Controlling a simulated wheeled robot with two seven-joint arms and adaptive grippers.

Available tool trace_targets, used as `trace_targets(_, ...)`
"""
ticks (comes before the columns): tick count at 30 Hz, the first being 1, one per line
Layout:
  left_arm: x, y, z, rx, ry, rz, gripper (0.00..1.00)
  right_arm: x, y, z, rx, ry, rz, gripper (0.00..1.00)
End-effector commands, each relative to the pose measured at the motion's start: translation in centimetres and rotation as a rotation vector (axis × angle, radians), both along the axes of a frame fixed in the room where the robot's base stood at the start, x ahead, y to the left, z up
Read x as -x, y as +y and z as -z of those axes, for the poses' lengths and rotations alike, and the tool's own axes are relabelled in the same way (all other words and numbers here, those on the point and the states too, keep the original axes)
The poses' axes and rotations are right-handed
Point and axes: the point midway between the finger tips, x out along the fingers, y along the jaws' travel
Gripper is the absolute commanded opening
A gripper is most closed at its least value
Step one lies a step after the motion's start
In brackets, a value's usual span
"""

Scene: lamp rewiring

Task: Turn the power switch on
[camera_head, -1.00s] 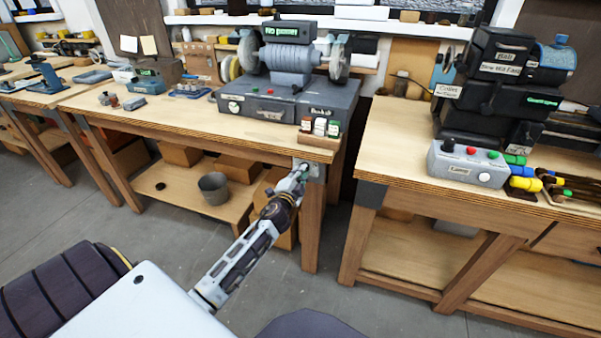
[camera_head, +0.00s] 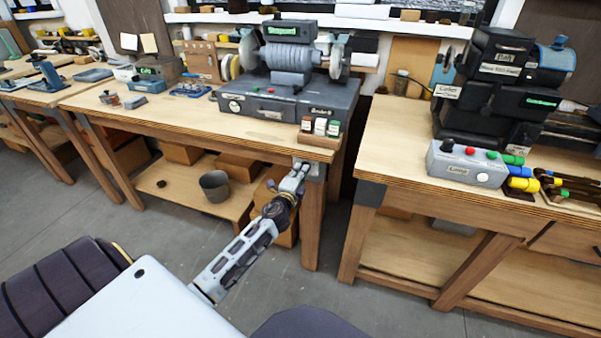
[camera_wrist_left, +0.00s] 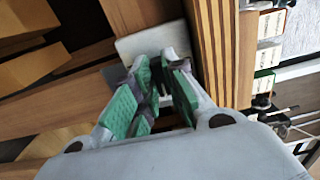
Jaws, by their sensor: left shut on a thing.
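The power switch is a pale plate (camera_head: 316,171) on the front corner of the middle bench, at the top of its leg. In the left wrist view the plate (camera_wrist_left: 150,42) lies just beyond my fingers. My left gripper (camera_head: 301,165) is at this plate. In the left wrist view its green-padded fingers (camera_wrist_left: 160,82) are close together, shut on the switch's lever, which the fingers mostly hide. I cannot make out the lever's position. The bench grinder (camera_head: 290,58) carries a display (camera_head: 289,30) with green lit text. My right gripper is not in view.
The bench top (camera_head: 170,110) is just above my left gripper. Small labelled bottles (camera_head: 320,127) stand near its corner. A grey bucket (camera_head: 214,186) is on the lower shelf. The right bench (camera_head: 395,140) carries a lathe-like machine (camera_head: 500,85) and a control box (camera_head: 467,163).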

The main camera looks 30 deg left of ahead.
Motion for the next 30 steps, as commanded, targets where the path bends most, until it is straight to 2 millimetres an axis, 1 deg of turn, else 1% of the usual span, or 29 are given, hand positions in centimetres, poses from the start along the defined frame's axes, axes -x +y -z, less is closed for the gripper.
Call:
trace_targets(5, 0.0, -0.1, 0.2, -0.002, 0.003, 0.002, 0.0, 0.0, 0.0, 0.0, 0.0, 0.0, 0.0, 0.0)
trace_targets(6, 0.0, -0.1, 0.2, -0.002, 0.003, 0.002, 0.16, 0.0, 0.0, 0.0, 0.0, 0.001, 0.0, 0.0)
trace_targets(10, 0.0, -0.1, 0.1, -0.001, 0.002, 0.001, 0.33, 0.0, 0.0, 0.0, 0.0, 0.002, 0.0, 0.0)
trace_targets(11, 0.0, -0.1, 0.1, -0.001, 0.002, 0.001, 0.35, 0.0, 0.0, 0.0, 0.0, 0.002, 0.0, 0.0)
trace_targets(23, 0.1, -0.1, 0.1, 0.0, 0.001, 0.0, 0.35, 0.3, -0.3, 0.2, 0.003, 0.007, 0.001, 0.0)
trace_targets(30, 1.1, -0.3, 0.1, 0.0, 0.002, 0.001, 0.35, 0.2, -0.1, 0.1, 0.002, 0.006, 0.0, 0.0)
